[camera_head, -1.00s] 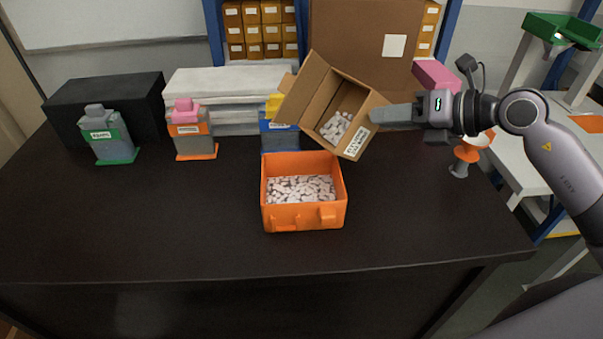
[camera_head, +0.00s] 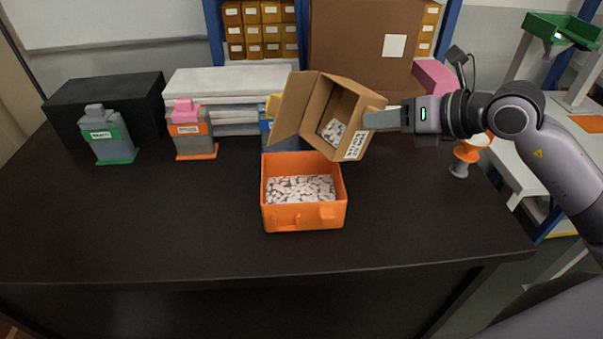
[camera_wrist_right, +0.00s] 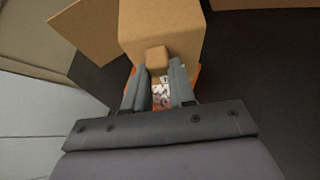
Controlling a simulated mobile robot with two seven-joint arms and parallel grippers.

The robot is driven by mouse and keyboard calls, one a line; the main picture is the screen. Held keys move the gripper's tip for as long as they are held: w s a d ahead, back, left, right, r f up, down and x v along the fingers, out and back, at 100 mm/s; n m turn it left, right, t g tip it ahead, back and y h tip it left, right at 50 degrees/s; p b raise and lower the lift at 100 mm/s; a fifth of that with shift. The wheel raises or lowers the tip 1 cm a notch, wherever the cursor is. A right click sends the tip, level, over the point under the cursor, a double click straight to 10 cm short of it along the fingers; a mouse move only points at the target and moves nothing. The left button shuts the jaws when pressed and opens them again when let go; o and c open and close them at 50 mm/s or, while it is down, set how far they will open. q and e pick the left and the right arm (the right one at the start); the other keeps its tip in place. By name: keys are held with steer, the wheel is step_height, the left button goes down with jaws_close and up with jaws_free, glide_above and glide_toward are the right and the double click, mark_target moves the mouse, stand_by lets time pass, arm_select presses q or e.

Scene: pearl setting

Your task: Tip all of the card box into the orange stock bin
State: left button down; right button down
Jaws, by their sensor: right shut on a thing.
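The open card box (camera_head: 348,105) is tilted to the left above the back right of the orange stock bin (camera_head: 304,217). Some whitish pieces (camera_head: 333,131) lie inside the card box, and a layer of similar pieces (camera_head: 300,188) covers the bin floor. My right gripper (camera_head: 376,118) is shut on the box's right side. In the right wrist view the fingers (camera_wrist_right: 159,84) close on a small tab of the card box (camera_wrist_right: 160,25), and a bit of the bin with pieces shows between them. My left gripper is not in view.
Several dispensers with green (camera_head: 106,134), orange (camera_head: 190,130) and blue parts stand behind the bin, the blue one partly hidden by the box. A white stack (camera_head: 225,88) and black case (camera_head: 100,100) stand at the back left. The table front is clear.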

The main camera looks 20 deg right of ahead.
steer(key=s+a+r+n+t+h, duration=0.1)
steer(key=a+r+n+h, duration=0.1)
steer(key=a+h, duration=0.1)
steer(key=s+a+r+n+h, duration=0.2)
steer(key=a+n, duration=0.1)
steer(key=a, duration=0.3)
steer(key=shift+t+h, duration=0.4)
stand_by(2.0)
steer(key=shift+s+a+r+n, duration=0.1)
steer(key=shift+a+r+n, duration=0.1)
steer(key=shift+n, duration=0.1)
steer(key=shift+a, duration=0.2)
steer(key=shift+s+a+f+n+t+h, duration=0.2)
steer(key=shift+s+a+n+t+h, duration=0.1)
steer(key=shift+a+n+h, duration=0.25)
stand_by(0.7)
steer(key=shift+w+d+m+y, duration=0.15)
steer(key=shift+d+m+y, duration=0.1)
steer(key=shift+d, duration=0.05)
